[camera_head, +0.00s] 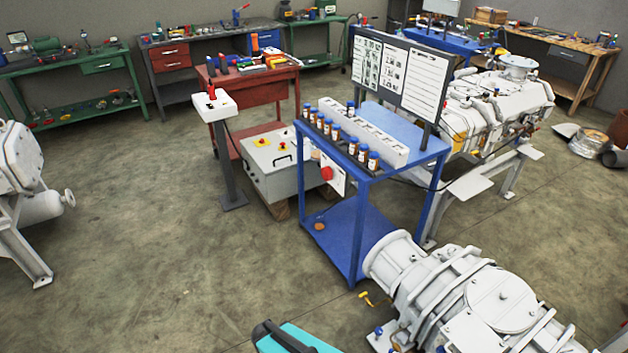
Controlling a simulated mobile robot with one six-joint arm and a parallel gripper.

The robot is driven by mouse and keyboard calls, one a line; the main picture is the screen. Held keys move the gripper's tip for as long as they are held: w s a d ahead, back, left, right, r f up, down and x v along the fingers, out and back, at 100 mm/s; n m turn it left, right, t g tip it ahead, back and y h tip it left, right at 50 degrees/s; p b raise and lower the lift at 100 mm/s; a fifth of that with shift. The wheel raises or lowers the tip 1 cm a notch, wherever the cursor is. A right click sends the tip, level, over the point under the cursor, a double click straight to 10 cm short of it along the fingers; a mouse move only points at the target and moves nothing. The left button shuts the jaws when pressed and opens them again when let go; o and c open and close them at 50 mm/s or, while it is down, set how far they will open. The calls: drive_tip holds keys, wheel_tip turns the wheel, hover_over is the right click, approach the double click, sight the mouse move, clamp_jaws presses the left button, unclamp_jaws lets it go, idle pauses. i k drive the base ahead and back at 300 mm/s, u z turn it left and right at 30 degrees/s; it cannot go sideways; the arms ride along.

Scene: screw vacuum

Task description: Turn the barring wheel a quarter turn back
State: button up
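No part is plainly recognisable as the barring wheel. A small grey handwheel (69,198) sits on the end of a white cylinder on the machine at the left edge; I cannot tell whether it is the barring wheel. A white ribbed pump (480,295) lies at the lower right, its lower end cut off by the frame. A second white pump (500,100) stands on a frame behind the blue bench. My gripper's fingers are not in view. A teal and black part at the bottom edge may be mine.
A blue bench (345,225) with brown bottles and a white rack stands in the middle, boards behind it. A grey control box (275,165) and a white pedestal (214,105) with a red-topped control are beside it. A yellow piece (366,299) lies on the floor. Floor at left centre is clear.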

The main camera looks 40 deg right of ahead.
sight(327, 174)
drive_tip(key=z, duration=0.15)
drive_tip(key=i, duration=0.95)
drive_tip(key=u, duration=0.1)
